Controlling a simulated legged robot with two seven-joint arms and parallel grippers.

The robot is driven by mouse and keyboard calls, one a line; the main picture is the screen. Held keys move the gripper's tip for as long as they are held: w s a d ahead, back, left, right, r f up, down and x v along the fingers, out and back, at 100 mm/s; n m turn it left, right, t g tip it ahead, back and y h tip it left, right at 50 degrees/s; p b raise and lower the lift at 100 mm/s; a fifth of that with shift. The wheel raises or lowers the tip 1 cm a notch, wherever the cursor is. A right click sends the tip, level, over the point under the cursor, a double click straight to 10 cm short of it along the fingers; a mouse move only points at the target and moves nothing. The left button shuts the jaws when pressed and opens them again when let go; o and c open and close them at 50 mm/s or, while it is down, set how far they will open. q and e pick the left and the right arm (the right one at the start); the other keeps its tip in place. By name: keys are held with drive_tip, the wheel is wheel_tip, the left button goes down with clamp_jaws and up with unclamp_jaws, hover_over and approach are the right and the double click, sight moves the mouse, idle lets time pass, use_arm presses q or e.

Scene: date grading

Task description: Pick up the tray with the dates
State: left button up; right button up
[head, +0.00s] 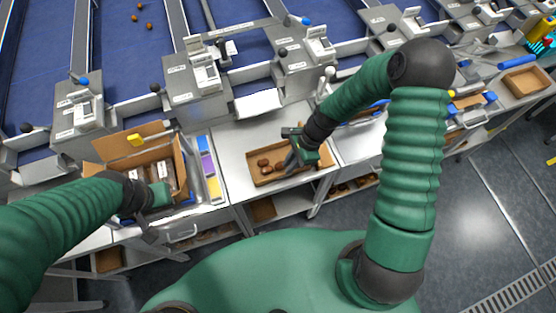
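The tray (272,181), a shallow brown cardboard one, sits on the metal table in the middle of the head view. Several dark brown dates (264,163) lie in it, mostly towards its left and middle. My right gripper (292,162) is over the tray's middle, close to the dates, and hides part of the tray's far side. I cannot tell whether it touches anything or how far its fingers are apart. My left gripper (152,229) is at the front edge of the table, in front of an open carton and apart from the tray. Its finger opening is unclear.
The open carton (118,143) with packs inside stands left of the tray. Beside it is a rack with blue, purple and yellow strips (208,168). Grey machine units (190,90) line the back. Bare table (234,140) shows left of the tray. Another tray (526,82) is far right.

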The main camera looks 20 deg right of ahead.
sight(284, 175)
drive_tip(key=x, duration=0.1)
drive_tip(key=p+x, duration=0.1)
drive_tip(key=x, duration=0.2)
drive_tip(key=shift+s+a, duration=0.15)
drive_tip(key=shift+s, duration=0.2)
drive_tip(key=shift+a+f, duration=0.1)
drive_tip(key=shift+f, duration=0.3)
drive_tip(key=shift+w+f, duration=0.1)
drive_tip(key=shift+f, duration=0.05)
clamp_jaws()
idle(0.7)
